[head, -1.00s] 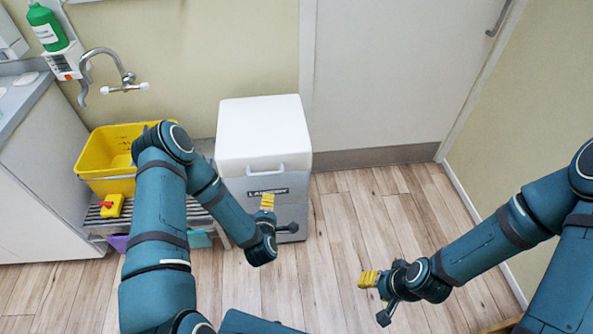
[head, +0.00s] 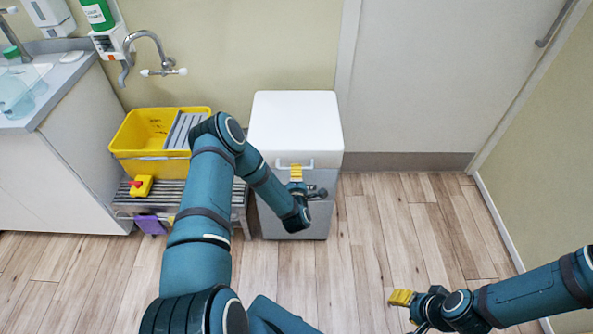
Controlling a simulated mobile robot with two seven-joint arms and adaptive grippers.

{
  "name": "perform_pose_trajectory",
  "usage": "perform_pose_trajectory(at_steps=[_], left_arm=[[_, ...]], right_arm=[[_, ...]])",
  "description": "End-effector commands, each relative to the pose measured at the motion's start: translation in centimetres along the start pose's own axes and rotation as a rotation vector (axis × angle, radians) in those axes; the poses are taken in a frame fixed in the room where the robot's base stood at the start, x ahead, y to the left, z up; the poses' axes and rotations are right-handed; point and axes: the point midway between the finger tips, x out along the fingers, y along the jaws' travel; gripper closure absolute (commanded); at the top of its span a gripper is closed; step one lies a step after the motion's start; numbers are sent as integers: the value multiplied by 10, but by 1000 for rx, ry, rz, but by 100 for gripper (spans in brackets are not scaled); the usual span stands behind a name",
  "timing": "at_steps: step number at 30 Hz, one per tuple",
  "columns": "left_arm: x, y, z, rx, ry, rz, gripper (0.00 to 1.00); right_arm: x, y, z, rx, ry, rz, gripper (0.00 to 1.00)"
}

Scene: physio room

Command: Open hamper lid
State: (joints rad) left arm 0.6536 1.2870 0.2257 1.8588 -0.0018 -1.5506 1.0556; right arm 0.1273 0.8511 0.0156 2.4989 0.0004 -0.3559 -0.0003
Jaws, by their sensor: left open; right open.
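The hamper has a white lid (head: 294,122) that lies shut on a grey body (head: 268,217). A pale bar handle (head: 281,162) sticks out at the front of the lid. My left gripper (head: 307,182) is open and empty in front of the hamper, just below the handle. Its yellow fingertip overlaps the handle's lower part in the head view, and I cannot tell whether they touch. My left arm and gripper hide part of the hamper's front, including its label. My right gripper (head: 405,312) is open and empty over the floor at the lower right.
A wall tap (head: 150,45) is above. A counter (head: 60,95) is at far left. The wood floor (head: 390,220) right of the hamper is clear.

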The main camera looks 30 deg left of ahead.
Motion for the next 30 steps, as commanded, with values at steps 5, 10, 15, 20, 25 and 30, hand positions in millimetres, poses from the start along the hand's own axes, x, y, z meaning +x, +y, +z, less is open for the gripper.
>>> perform_pose_trajectory(at_steps=[5, 10, 15, 20, 25, 30], left_arm=[[27, 0, 0, 0, 1, 3, 57], [40, 0, 0, 0, 0, 0, 57], [42, 0, 0, 0, 0, 0, 57], [42, 0, 0, 0, 0, -1, 57], [42, 0, 0, 0, 0, -1, 100], [42, 1, 0, 0, 0, -1, 100]], right_arm=[[7, 2, -1, 0, 3, 0, 53], [9, 3, -1, -1, 5, 0, 53], [9, 3, -1, -1, 5, 0, 53], [9, 3, -1, -1, 5, 0, 53], [9, 3, -1, -1, 5, 0, 53], [8, 3, -1, 0, 5, 0, 53]])
